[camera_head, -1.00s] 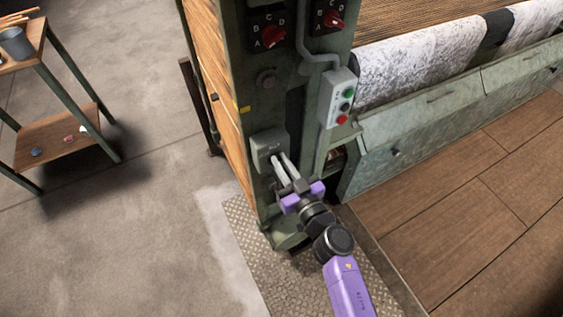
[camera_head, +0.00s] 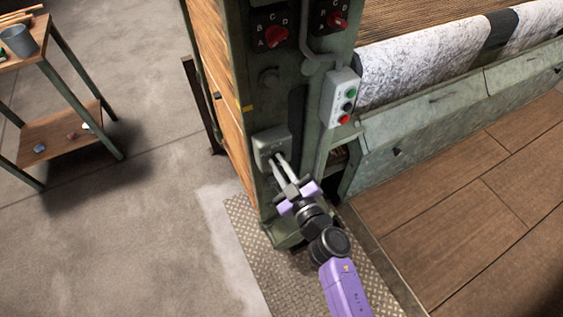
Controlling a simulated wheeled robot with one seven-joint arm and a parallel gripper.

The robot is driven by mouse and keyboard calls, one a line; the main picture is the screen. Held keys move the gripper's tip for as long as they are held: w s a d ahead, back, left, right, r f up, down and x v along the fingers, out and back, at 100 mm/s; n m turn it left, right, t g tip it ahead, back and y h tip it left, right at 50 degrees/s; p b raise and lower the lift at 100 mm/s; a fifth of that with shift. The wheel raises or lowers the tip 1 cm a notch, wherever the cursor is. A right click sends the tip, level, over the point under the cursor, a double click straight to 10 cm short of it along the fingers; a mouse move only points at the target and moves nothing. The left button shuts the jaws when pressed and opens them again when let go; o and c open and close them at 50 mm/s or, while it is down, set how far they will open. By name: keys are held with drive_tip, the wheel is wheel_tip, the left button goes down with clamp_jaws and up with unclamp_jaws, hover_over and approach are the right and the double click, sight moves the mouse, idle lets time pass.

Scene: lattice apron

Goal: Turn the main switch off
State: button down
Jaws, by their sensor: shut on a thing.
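The main switch appears to be the grey-green box (camera_head: 268,147) low on the front of the green machine post. My gripper (camera_head: 284,170) is right at this box, its two pale fingers reaching up to the lower part of its face. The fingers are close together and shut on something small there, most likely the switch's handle. The handle itself is hidden by the fingers, so its position cannot be told. My purple arm comes in from the bottom of the view.
Above are two red rotary knobs (camera_head: 277,35) on black lettered plates and a button box (camera_head: 341,98) with green, black and red buttons. A small shelf table (camera_head: 60,130) stands at left on open concrete floor.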

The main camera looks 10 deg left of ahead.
drive_tip(key=shift+s+a+f+n+b, duration=0.15)
drive_tip(key=shift+f+n+b, duration=0.35)
drive_tip(key=shift+n, duration=1.55)
drive_tip(key=shift+s+a+f+n+b, duration=0.1)
drive_tip(key=shift+a+f+n+b, duration=0.4)
drive_tip(key=shift+n, duration=1.6)
drive_tip(key=shift+s+f+n+b, duration=0.15)
drive_tip(key=shift+n+b, duration=0.55)
drive_tip(key=shift+n, duration=1.35)
drive_tip(key=c, duration=1.5)
unclamp_jaws()
drive_tip(key=shift+o, duration=0.2)
drive_tip(key=shift+f, duration=0.15)
drive_tip(key=shift+d, duration=0.1)
